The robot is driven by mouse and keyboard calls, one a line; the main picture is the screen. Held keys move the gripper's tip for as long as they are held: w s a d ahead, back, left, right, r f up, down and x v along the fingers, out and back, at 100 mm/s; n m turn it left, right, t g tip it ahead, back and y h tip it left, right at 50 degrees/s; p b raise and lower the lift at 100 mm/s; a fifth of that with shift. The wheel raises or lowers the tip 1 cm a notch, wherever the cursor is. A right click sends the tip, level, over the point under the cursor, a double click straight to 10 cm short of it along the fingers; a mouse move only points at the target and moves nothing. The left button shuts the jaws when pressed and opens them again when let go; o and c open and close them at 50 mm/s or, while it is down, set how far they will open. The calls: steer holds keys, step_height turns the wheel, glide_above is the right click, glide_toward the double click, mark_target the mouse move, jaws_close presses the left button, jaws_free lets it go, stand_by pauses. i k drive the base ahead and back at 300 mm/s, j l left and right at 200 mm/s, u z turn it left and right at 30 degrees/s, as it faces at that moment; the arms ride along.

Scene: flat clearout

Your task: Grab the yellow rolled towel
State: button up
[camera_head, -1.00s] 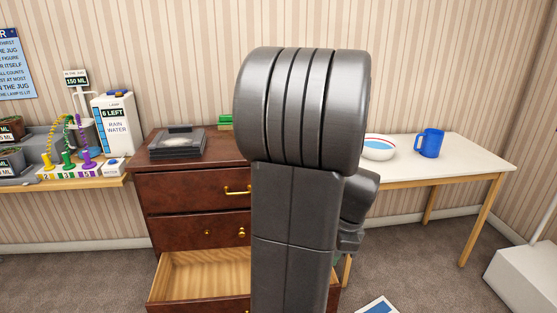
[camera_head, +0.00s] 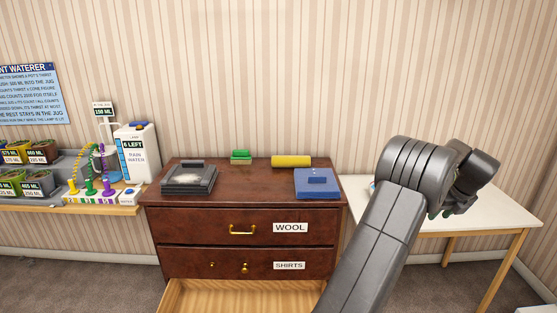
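The yellow rolled towel (camera_head: 291,161) lies on its side at the back of the brown dresser's top, near the striped wall, right of centre. My gripper (camera_head: 462,205) is at the right, over the white table, partly hidden by my own arm. It is well to the right of the towel and apart from it. Its fingers are too dark and turned away to tell whether they are open or shut.
The dresser (camera_head: 235,196) also bears a grey device (camera_head: 188,179), green blocks (camera_head: 241,156) and a blue folded item (camera_head: 317,183). Its bottom drawer (camera_head: 240,297) stands open. A shelf with a plant waterer (camera_head: 137,152) is at left, the white table (camera_head: 490,215) at right.

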mark_target(277, 161)
steer(key=l+u, duration=0.25)
steer(key=l, duration=0.25)
steer(key=l+u, duration=0.25)
steer(key=l, duration=0.25)
steer(key=l+u, duration=0.2)
steer(key=l, duration=0.3)
steer(key=k+l+u, duration=0.1)
steer(key=l+u, duration=0.15)
steer(key=l, duration=0.25)
steer(key=k+l+u, duration=0.25)
steer(key=l, duration=0.2)
steer(key=i+l+u, duration=0.2)
steer(key=l+u, duration=0.2)
steer(key=l, duration=0.3)
steer(key=l+u, duration=0.4)
steer(key=l, duration=0.25)
steer(key=l+u, duration=0.4)
steer(key=l, duration=0.35)
steer(key=i+l+u, duration=0.2)
steer(key=l, duration=0.15)
steer(key=l+u, duration=0.15)
steer(key=l, duration=0.2)
